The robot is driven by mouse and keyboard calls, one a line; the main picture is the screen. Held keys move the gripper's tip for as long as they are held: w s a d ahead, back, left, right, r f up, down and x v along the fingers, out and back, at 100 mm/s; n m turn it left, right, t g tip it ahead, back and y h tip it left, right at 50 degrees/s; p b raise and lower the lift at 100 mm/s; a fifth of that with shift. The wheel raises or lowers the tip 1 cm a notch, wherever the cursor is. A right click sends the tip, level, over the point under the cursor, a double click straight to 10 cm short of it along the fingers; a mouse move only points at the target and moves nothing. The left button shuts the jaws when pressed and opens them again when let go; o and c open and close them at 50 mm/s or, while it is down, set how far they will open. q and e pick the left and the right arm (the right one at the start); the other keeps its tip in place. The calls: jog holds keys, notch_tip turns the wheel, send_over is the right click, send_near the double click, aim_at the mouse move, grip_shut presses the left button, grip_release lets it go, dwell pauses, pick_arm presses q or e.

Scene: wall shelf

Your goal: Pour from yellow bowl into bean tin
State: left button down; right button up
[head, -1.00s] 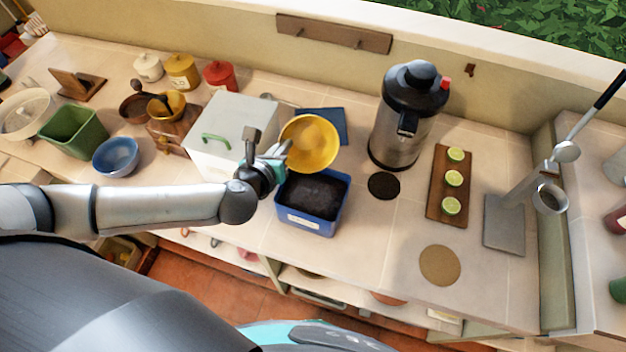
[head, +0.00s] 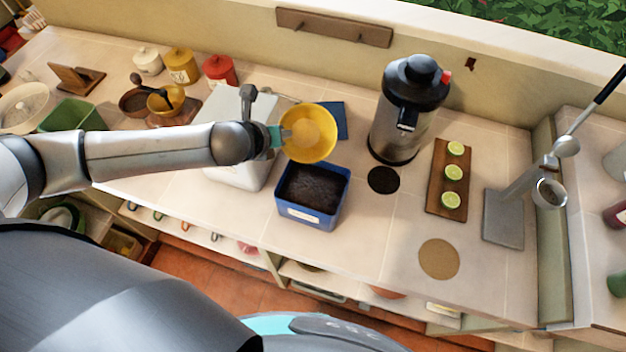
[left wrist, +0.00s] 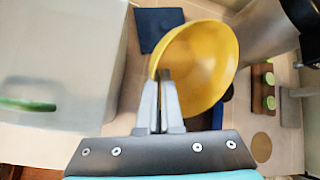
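In the left wrist view the fingers (left wrist: 165,103) are closed together at the rim of the bowl (left wrist: 210,65), which looks tilted there. The bean tin, a blue open box (head: 310,222) with a pale label, stands upright on the counter with dark contents. In the left wrist view it is mostly hidden behind the bowl. My right gripper is not in view.
A white box (head: 228,180) stands left of the tin, partly behind my left arm. A blue cloth (head: 339,118) lies behind the bowl. A steel urn (head: 405,115) stands right, with a dark disc (head: 383,180) before it. A board with limes (head: 438,187) lies farther right.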

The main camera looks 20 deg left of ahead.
pick_arm(q)
jog(key=shift+w+r, duration=0.2)
jog(key=w+g, duration=0.1)
jog(key=w+a+f+g+h, duration=0.1)
jog(key=w+a+n+g, duration=0.1)
jog(key=shift+w+f+h, duration=0.3)
jog(key=shift+w+f, duration=0.1)
jog(key=w+r+g+b, duration=0.1)
jog(key=w+a+r+g+h+b, duration=0.1)
jog(key=b, duration=0.1)
jog(key=w+r+g+b, duration=0.1)
jog(key=b, duration=0.1)
jog(key=shift+w+a+r+n+g, duration=0.1)
jog(key=shift+a+r+n+g, duration=0.15)
jog(key=shift+n+g, duration=0.15)
dwell(0.6)
